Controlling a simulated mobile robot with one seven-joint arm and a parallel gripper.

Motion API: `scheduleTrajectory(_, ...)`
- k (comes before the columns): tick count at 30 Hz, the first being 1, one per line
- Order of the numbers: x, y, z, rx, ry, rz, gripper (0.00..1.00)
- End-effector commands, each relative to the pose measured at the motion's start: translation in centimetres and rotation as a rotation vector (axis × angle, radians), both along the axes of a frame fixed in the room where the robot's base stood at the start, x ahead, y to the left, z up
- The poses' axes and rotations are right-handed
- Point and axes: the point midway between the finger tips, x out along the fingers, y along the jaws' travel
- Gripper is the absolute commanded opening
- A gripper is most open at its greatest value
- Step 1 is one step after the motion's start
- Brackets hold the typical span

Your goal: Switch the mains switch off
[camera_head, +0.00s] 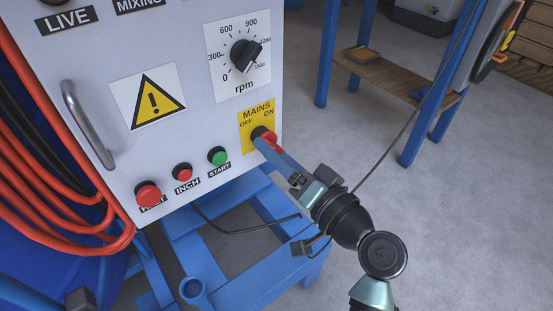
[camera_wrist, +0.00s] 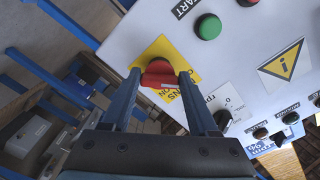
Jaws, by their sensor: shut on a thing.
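The red mains switch (camera_head: 271,137) sits on a yellow plate (camera_head: 246,136) marked MAINS, OFF and ON, at the lower right of the white panel. OFF is at the plate's left and ON at its right. My gripper (camera_head: 265,144) reaches it from the lower right, with its blue fingers at the knob. In the wrist view, the red switch (camera_wrist: 159,76) lies between the two fingertips of my gripper (camera_wrist: 160,80), which is shut on it. The fingers partly cover the handle, so I cannot tell clearly which mark it points to.
Green START (camera_head: 217,156), red INCH (camera_head: 182,172) and a larger red button (camera_head: 148,194) are left of the switch. The rpm dial (camera_head: 245,55) is above it. Orange cables (camera_head: 50,215) hang at the left. Open floor (camera_head: 480,210) lies right of the panel.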

Motion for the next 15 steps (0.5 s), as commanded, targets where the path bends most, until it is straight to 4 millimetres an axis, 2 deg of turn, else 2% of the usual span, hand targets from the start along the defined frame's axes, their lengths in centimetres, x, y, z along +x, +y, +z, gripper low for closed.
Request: scheduleTrajectory(15,-0.02,-0.11,-0.13,-0.063,-0.042,-0.001,0.04)
